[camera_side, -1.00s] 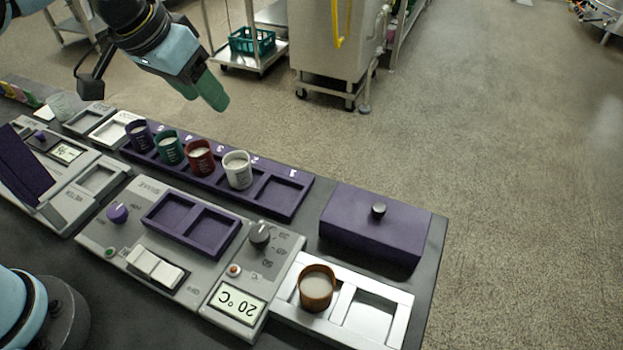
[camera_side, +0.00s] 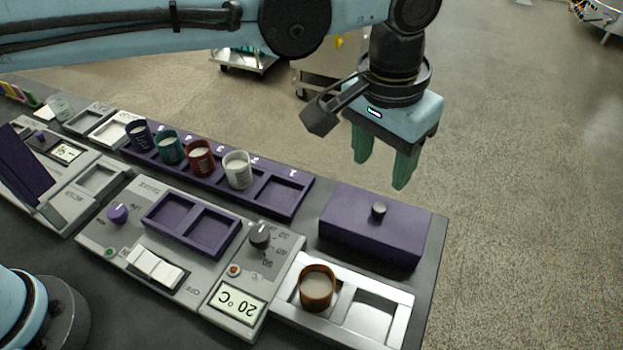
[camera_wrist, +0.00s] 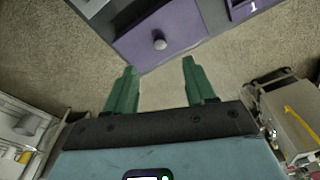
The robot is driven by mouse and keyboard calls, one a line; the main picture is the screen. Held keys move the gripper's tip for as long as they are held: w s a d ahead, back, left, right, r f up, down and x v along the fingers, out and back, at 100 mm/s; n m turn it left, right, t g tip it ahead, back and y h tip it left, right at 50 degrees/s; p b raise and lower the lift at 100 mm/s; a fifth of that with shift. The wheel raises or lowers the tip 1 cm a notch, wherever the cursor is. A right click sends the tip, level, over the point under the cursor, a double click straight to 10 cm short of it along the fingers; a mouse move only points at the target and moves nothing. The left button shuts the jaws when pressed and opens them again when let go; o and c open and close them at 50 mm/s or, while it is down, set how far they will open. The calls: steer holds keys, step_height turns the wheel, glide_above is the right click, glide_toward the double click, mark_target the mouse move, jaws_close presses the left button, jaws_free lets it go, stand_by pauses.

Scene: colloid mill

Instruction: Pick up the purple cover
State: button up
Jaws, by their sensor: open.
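My gripper (camera_side: 384,172) has green fingers, points down and is open and empty. It is above and behind the cover in the side view, apart from it. In the wrist view my gripper's fingertips (camera_wrist: 159,66) lie short of the cover's edge.
A metal holder (camera_side: 404,297) with a brown cup (camera_side: 317,288) stands in front of the cover. A purple rack (camera_side: 305,187) with several cups is to its left. The shaker unit (camera_side: 200,262) with a 20 °C display is beside the holder. Open floor lies right of the bench.

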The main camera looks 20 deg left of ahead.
glide_above(379, 207)
steer(key=s, duration=0.1)
steer(key=f, duration=0.5)
steer(key=shift+s+a+f, duration=0.1)
steer(key=shift+a+f, duration=0.15)
steer(key=shift+a, duration=0.05)
steer(key=shift+w+d+f, duration=0.1)
steer(key=shift+w+f, duration=0.05)
steer(key=shift+f, duration=0.7)
steer(key=shift+w+d+f, duration=0.1)
steer(key=shift+w+f, duration=0.1)
steer(key=shift+f, duration=0.7)
steer(key=shift+w+d+f, duration=0.1)
steer(key=shift+w+f, duration=0.05)
steer(key=shift+f, duration=0.7)
jaws_close()
